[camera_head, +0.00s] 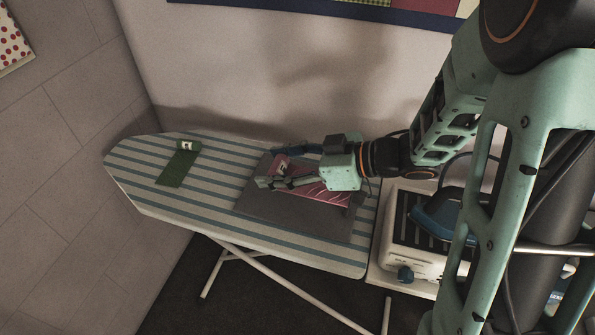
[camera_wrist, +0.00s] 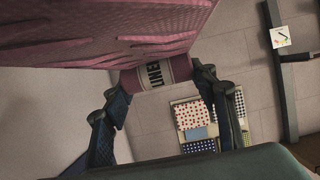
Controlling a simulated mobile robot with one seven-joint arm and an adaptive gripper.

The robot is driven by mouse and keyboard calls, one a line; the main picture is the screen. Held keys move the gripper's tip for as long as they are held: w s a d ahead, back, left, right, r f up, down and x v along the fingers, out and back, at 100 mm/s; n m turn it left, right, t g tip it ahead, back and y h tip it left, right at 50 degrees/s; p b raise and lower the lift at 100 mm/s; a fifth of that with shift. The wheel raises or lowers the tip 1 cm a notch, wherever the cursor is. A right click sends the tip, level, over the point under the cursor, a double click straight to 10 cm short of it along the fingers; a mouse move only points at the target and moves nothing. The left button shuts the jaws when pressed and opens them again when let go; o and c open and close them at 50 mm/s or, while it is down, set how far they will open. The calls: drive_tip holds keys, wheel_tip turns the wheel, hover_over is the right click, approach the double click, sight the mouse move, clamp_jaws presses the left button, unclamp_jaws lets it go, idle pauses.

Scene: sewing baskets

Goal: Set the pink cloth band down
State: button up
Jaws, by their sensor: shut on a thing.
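The pink cloth band (camera_head: 325,195) has a pale label with dark letters, partly reading "UNE" in the wrist view. My gripper (camera_head: 272,183) is shut on the band's end by the label. In the wrist view, the rolled labelled end (camera_wrist: 130,82) sits between the two fingers (camera_wrist: 158,88), and the wide pink cloth (camera_wrist: 130,28) spreads across the top. In the head view, the band is over the dark grey mat (camera_head: 255,215) on the striped ironing board (camera_head: 225,205). My fingers and wrist hide part of it. I cannot tell whether it touches the mat.
A green cloth band (camera_head: 174,172) with a white label lies on the board's left part, with bare striped cover around it. A blue iron (camera_head: 436,220) rests on a white station (camera_head: 410,260) to the right. A wall stands close behind the board.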

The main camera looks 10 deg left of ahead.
drive_tip(key=shift+w+d+f+b, duration=0.1)
drive_tip(key=shift+w+d+f, duration=0.35)
drive_tip(key=shift+w+f, duration=1.15)
drive_tip(key=shift+w+d+f+b, duration=0.1)
drive_tip(key=shift+w+d+f, duration=0.3)
drive_tip(key=shift+w+f, duration=1.2)
drive_tip(key=shift+w+d+f+b, duration=0.1)
drive_tip(key=shift+w+d+f, duration=0.35)
drive_tip(key=shift+w+f, duration=1.1)
drive_tip(key=shift+s+f, duration=0.55)
drive_tip(key=shift+f, duration=0.15)
drive_tip(key=o, duration=1)
drive_tip(key=shift+r, duration=0.15)
drive_tip(key=v, duration=0.7)
drive_tip(key=shift+d, duration=0.35)
